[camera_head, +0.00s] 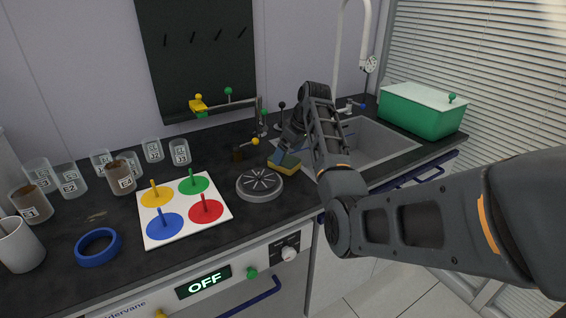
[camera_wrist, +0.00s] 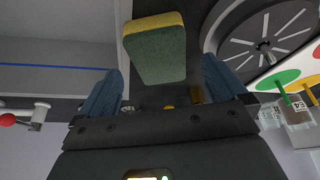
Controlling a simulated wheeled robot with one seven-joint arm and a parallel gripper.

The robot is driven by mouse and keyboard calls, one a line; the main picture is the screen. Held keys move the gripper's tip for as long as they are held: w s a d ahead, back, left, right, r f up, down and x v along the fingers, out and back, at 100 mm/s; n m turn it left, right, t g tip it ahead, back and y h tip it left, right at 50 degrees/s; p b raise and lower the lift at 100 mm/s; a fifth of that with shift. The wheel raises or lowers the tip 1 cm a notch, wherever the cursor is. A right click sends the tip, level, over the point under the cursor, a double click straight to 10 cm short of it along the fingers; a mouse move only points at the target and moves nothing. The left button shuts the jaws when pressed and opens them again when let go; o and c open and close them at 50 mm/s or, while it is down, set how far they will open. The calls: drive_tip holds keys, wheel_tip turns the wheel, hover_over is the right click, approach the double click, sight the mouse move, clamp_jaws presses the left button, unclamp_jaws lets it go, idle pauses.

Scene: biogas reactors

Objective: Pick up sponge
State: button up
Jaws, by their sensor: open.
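The sponge (camera_head: 285,164) is yellow and green and sits on the dark counter between the round grey disc and the sink. In the wrist view the sponge (camera_wrist: 155,52) is at the top centre, green face toward the camera with a yellow edge. My gripper (camera_wrist: 161,70) is open, with one blue finger on each side of the sponge's near end. Gaps show between the fingers and the sponge. In the head view my gripper (camera_head: 287,148) is just above the sponge, and my arm partly hides that area.
The round grey slotted disc (camera_head: 260,184) lies close left of the sponge. The sink (camera_head: 372,143) is to the right, with a green box (camera_head: 422,109) beyond. A white board with coloured discs (camera_head: 183,241), a blue ring (camera_head: 98,247) and several labelled cups (camera_head: 121,178) occupy the left.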

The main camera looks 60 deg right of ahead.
sight(285, 159)
drive_tip(key=shift+x, duration=1.7)
drive_tip(key=shift+s+f, duration=0.1)
drive_tip(key=shift+f, duration=0.15)
drive_tip(key=shift+c, duration=0.3)
drive_tip(key=c, duration=1.1)
wheel_tip(285, 159, up, 4)
drive_tip(key=shift+r+b, duration=0.2)
drive_tip(key=shift+b, duration=0.1)
drive_tip(key=s+d+r, duration=0.1)
drive_tip(key=s+r, duration=0.1)
drive_tip(key=s, duration=0.1)
drive_tip(key=s+d+r, duration=0.2)
drive_tip(key=s, duration=0.2)
drive_tip(key=s+d+r+b, duration=0.1)
drive_tip(key=s+d+r, duration=0.1)
drive_tip(key=s+r, duration=0.1)
drive_tip(key=shift+s+d, duration=0.15)
drive_tip(key=shift+s, duration=0.05)
